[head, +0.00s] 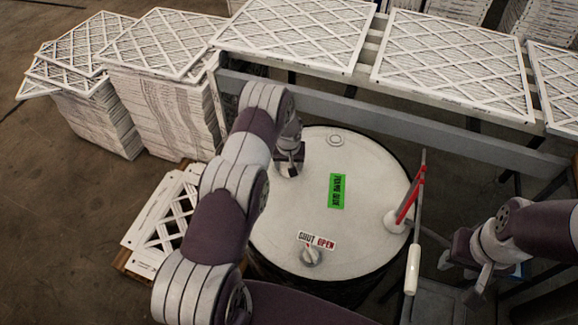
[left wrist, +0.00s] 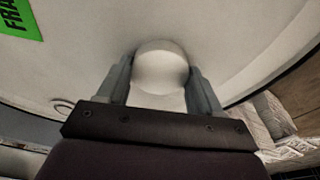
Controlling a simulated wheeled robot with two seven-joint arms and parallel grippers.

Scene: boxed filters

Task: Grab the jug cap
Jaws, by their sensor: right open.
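A white rounded piece (left wrist: 160,68), which looks like the jug cap, sits between the two grey fingers of my left gripper (left wrist: 163,82) in the left wrist view. The fingers flank it closely, but I cannot tell whether they press on it. In the head view my left gripper (head: 290,160) is low over the left part of the round white drum top (head: 270,215); my arm partly covers that area, and the cap is not clear there. My right gripper (head: 463,274) is open and empty, right of the drum.
A rack with filter panels (head: 455,70) stands behind. Stacked filters (head: 165,105) stand at the back left, more (head: 150,235) lie beside my left arm.

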